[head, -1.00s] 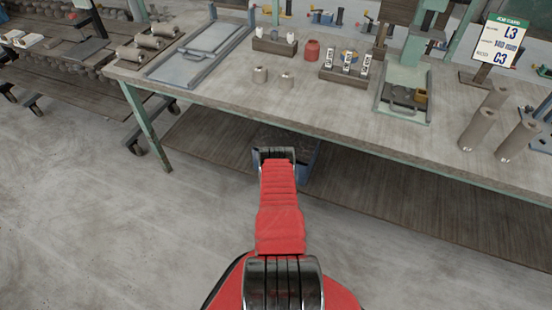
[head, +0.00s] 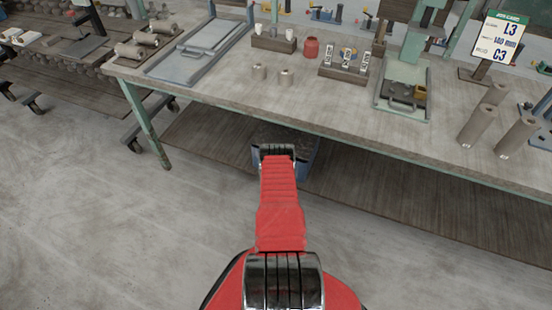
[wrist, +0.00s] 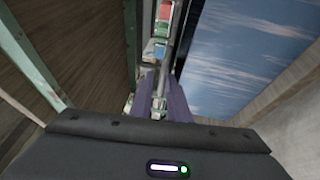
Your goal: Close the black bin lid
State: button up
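No black bin lid can be made out for certain. In the wrist view a dark body of my gripper (wrist: 160,148) with a small lit indicator fills the bottom.
The workbench (head: 330,118) spans ahead, with cylinders (head: 480,125), a red jar (head: 311,47) and a job card (head: 498,42) on it. Its green leg (head: 147,125) stands left of my arm. The floor (head: 90,220) at left is clear. A blue panel (wrist: 245,60) shows in the wrist view.

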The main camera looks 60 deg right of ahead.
jog(key=v, duration=1)
jog(key=shift+a, duration=0.25)
jog(key=shift+s+f, duration=0.1)
jog(key=shift+s, duration=0.05)
